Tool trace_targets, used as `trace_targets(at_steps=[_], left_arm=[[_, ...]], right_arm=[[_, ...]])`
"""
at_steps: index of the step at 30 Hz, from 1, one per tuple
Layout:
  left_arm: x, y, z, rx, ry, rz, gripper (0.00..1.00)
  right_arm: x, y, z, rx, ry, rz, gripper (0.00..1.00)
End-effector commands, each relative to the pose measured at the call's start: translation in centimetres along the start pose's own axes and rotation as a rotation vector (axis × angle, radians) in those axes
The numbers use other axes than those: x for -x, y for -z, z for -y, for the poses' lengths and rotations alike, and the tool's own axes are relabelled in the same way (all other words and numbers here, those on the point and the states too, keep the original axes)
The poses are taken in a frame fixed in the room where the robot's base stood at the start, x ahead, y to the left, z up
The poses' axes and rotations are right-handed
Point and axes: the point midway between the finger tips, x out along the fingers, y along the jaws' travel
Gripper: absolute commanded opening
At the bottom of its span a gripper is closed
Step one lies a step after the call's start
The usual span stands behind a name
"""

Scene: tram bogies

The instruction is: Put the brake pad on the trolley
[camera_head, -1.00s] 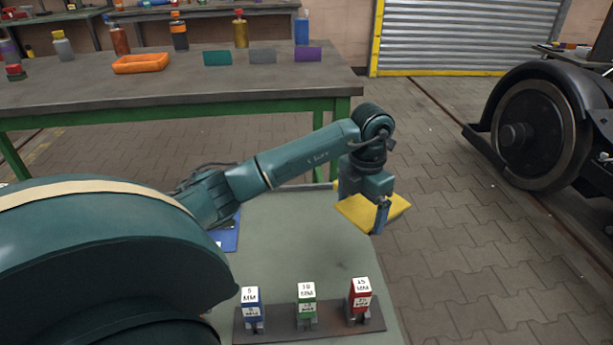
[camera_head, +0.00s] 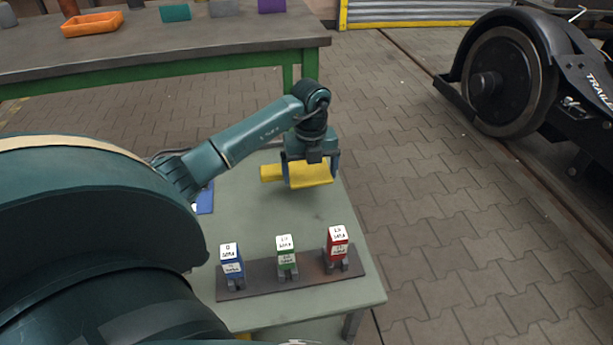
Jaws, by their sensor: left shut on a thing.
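My left gripper (camera_head: 311,172) is shut on a yellow pad (camera_head: 311,176), which looks like the brake pad. The pad is a flat yellow piece with its left end sticking out beyond the jaws. The gripper points down and holds it over the far right part of the grey-green top of the trolley (camera_head: 262,209). Whether the pad touches the top or hangs just above it, I cannot tell. My right gripper is not in view.
A dark rack (camera_head: 258,281) with blue (camera_head: 231,262), green (camera_head: 286,255) and red (camera_head: 337,246) blocks stands near the trolley's front. A blue item (camera_head: 205,199) lies partly behind my arm. A workbench (camera_head: 150,50) stands behind, a bogie wheel (camera_head: 497,82) at right. The trolley's middle is clear.

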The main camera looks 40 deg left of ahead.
Motion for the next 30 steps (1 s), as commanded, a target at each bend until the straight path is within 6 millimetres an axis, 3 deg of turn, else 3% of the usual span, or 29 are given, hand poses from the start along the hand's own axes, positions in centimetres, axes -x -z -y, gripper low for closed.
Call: trace_targets(at_steps=[9, 22, 23, 26, 30], left_arm=[[-4.6, 0.0, 0.0, -0.001, 0.002, 0.002, 0.53], [-5.1, -0.1, 0.0, -0.002, 0.001, 0.003, 0.53], [-5.2, 0.0, 0.0, -0.003, -0.001, 0.001, 0.92], [-5.2, 0.0, 0.0, -0.003, -0.001, 0.001, 1.00], [-5.2, 0.0, 0.0, -0.003, -0.001, 0.001, 1.00]], right_arm=[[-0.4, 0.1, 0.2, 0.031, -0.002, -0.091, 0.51], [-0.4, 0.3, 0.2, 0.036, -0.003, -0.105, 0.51], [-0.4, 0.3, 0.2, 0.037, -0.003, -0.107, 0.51], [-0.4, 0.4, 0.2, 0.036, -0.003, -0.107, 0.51], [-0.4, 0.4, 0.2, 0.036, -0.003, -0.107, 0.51]])
